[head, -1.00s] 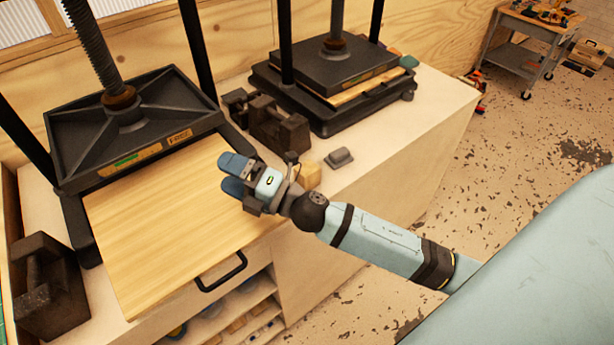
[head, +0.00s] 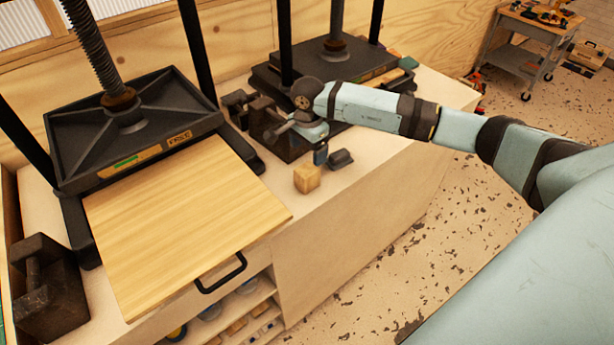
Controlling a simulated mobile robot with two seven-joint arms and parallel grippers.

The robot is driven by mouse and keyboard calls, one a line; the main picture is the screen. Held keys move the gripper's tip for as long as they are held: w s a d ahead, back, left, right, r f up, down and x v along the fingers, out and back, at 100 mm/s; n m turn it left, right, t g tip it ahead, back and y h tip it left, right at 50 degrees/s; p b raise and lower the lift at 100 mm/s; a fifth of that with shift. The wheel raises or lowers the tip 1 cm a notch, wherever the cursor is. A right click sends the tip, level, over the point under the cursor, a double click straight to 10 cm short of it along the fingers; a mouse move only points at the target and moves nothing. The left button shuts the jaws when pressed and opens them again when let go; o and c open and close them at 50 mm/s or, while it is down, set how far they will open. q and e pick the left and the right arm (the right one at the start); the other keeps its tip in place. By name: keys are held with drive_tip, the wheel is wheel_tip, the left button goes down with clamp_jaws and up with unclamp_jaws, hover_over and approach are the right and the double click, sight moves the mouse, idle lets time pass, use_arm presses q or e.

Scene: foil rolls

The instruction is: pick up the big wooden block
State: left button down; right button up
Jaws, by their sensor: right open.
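The wooden block (head: 307,178), a pale tan cube, sits on the bench top near its front edge, right of the wooden board. My right gripper (head: 319,154) is just behind and above the block, pointing down. It is open and holds nothing that I can see; its fingers are partly hidden by its own body. The gap between fingers and block is hard to judge. My left gripper is out of view.
A dark grey block (head: 340,159) lies close to the right of my fingers. Dark iron weights (head: 250,112) stand behind. A screw press (head: 130,125) with a pale board (head: 185,215) fills the left; a second press (head: 335,62) stands behind my arm.

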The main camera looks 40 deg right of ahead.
sight(307, 169)
wheel_tip(307, 169, down, 5)
drive_tip(key=shift+f+p, duration=0.2)
drive_tip(key=shift+p, duration=0.15)
drive_tip(key=f, duration=0.1)
drive_tip(key=f+p, duration=0.1)
drive_tip(key=f, duration=0.2)
drive_tip(key=shift+a+f+p, duration=0.25)
drive_tip(key=shift+f+p, duration=0.1)
drive_tip(key=shift+p, duration=0.05)
drive_tip(key=shift+f, duration=0.4)
drive_tip(key=shift+c, duration=0.2)
drive_tip(key=c, duration=1)
